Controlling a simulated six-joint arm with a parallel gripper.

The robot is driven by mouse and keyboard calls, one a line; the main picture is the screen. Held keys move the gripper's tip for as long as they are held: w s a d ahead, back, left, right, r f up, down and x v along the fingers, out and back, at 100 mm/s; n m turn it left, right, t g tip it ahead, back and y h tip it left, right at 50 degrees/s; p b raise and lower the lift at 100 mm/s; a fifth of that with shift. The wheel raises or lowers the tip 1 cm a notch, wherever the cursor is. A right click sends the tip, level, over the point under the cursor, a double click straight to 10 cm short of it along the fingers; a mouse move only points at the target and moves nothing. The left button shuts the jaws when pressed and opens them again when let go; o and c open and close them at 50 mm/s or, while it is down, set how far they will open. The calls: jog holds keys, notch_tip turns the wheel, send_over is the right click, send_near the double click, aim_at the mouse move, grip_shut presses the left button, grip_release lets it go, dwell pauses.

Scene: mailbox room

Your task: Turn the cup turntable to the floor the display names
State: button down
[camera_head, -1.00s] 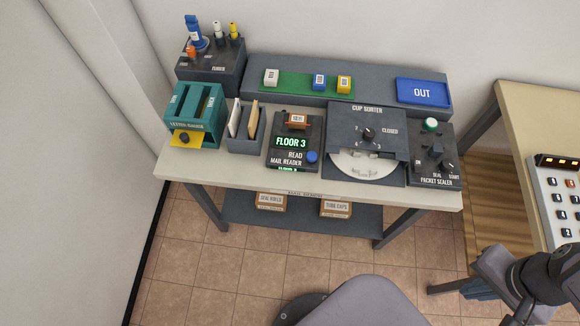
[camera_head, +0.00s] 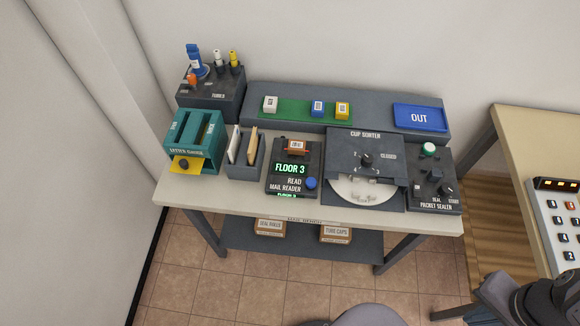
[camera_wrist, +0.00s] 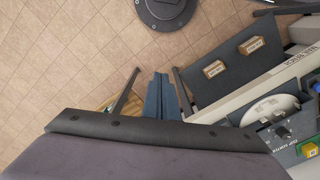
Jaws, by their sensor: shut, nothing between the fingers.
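The cup sorter (camera_head: 366,143) is a dark box at the right part of the bench, with a black knob (camera_head: 366,160) marked CLOSED at its right. The pale round cup turntable (camera_head: 362,190) shows only its front part under the sorter's cover. It also appears in the wrist view (camera_wrist: 268,110). The mail reader's display (camera_head: 290,168) reads FLOOR 3 in green. Marks on the turntable are too small to read. My gripper (camera_wrist: 161,80) is shut and empty, over the floor and well away from the sorter.
The packet sealer (camera_head: 433,180) stands close right of the sorter. A letter gauge (camera_head: 194,140), letter holder (camera_head: 245,150) and blue OUT tray (camera_head: 420,118) share the bench. A second table (camera_head: 530,125) with a keypad (camera_head: 560,215) stands at the right.

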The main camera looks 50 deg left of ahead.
jog(key=c, duration=1.6)
grip_release()
jog(key=shift+c, duration=0.2)
jog(key=shift+o, duration=0.9)
jog(key=shift+w, duration=0.15)
jog(key=n+y+b, duration=0.5)
jog(key=n+b, duration=0.7)
jog(key=n, duration=0.6)
send_near(369, 158)
jog(key=shift+h, duration=0.3)
jog(key=shift+a+p+x, duration=0.15)
jog(key=shift+p+x, duration=0.3)
jog(key=shift+x, duration=1.6)
jog(key=shift+a+p+x, duration=0.15)
jog(key=shift+p+x, duration=0.25)
jog(key=shift+x, duration=1.65)
jog(key=shift+r, duration=0.1)
jog(key=shift+c, duration=0.6)
grip_shut()
